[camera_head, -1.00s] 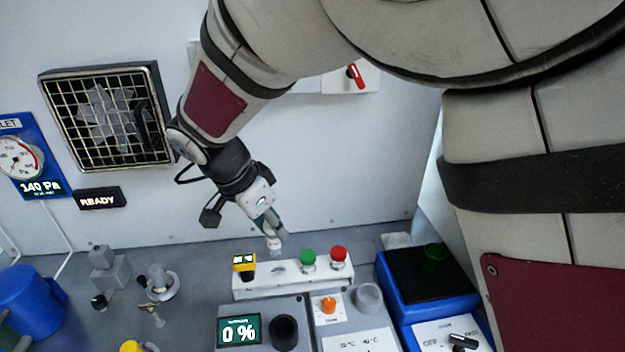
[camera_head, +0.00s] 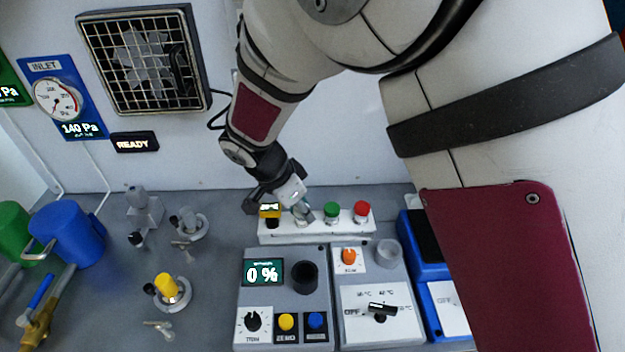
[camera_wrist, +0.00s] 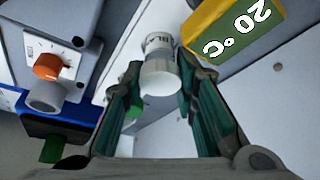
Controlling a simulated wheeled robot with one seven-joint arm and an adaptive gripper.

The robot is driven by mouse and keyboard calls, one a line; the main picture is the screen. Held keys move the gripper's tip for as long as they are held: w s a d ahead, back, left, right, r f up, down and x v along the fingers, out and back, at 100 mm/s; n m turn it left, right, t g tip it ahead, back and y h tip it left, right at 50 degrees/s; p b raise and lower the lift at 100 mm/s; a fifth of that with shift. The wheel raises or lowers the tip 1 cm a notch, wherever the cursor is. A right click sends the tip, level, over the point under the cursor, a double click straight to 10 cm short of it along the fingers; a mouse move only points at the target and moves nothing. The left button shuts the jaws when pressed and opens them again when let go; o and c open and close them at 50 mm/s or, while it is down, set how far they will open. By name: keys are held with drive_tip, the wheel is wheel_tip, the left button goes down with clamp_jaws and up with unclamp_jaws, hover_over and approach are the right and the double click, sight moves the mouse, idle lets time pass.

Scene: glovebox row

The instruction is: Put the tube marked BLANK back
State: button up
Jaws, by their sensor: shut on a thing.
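In the head view my gripper (camera_head: 300,206) is low over the white rack (camera_head: 290,237), between a yellow-topped item and a green-topped one. The held tube is mostly hidden there, and I cannot tell whether it sits in a hole of the rack.
The rack also carries the yellow item (camera_head: 270,210), a green-topped piece (camera_head: 331,210) and a red-topped one (camera_head: 362,208). A grey unit reading 0 % (camera_head: 263,272) and a dial unit (camera_head: 383,310) stand in front. A blue box (camera_head: 447,310) is at right.

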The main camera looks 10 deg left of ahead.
drive_tip(key=shift+f, duration=0.1)
drive_tip(key=o, duration=0.8)
